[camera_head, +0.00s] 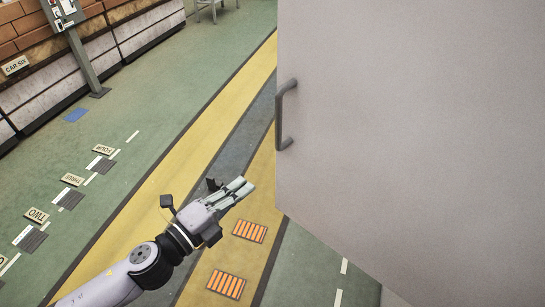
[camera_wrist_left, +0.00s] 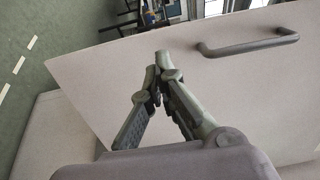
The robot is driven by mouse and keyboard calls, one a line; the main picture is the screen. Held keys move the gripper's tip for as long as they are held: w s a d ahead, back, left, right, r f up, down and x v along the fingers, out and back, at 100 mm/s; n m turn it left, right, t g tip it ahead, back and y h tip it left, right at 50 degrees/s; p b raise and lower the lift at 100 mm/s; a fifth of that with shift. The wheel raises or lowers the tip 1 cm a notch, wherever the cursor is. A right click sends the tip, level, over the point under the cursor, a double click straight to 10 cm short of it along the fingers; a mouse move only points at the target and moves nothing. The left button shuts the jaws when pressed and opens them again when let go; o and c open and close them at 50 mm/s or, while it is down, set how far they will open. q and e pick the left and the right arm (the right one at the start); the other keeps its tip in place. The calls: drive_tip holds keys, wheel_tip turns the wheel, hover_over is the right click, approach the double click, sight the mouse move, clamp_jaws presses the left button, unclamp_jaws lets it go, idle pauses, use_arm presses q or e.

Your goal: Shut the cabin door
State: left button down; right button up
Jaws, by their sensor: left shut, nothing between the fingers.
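The cabin door (camera_head: 415,120) is a large pale grey panel filling the right of the head view. It stands open, with a dark bar handle (camera_head: 285,115) near its left edge. The door (camera_wrist_left: 110,75) and its handle (camera_wrist_left: 248,45) also show in the left wrist view. My left gripper (camera_head: 245,187) is shut and empty, just left of the door's lower left edge and below the handle. In the left wrist view its fingertips (camera_wrist_left: 160,60) meet in front of the door panel, left of the handle. I cannot tell whether they touch it. My right gripper is not in view.
The green floor (camera_head: 150,90) with yellow strips is mostly clear left of the door. Orange striped plates (camera_head: 250,231) lie on the floor below my gripper.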

sight(281, 156)
use_arm(q)
drive_tip(key=p+x, duration=0.3)
drive_tip(key=x, duration=0.6)
drive_tip(key=shift+w+d+r, duration=0.1)
drive_tip(key=shift+w+d, duration=0.1)
drive_tip(key=shift+w, duration=0.1)
drive_tip(key=shift+w+d, duration=0.3)
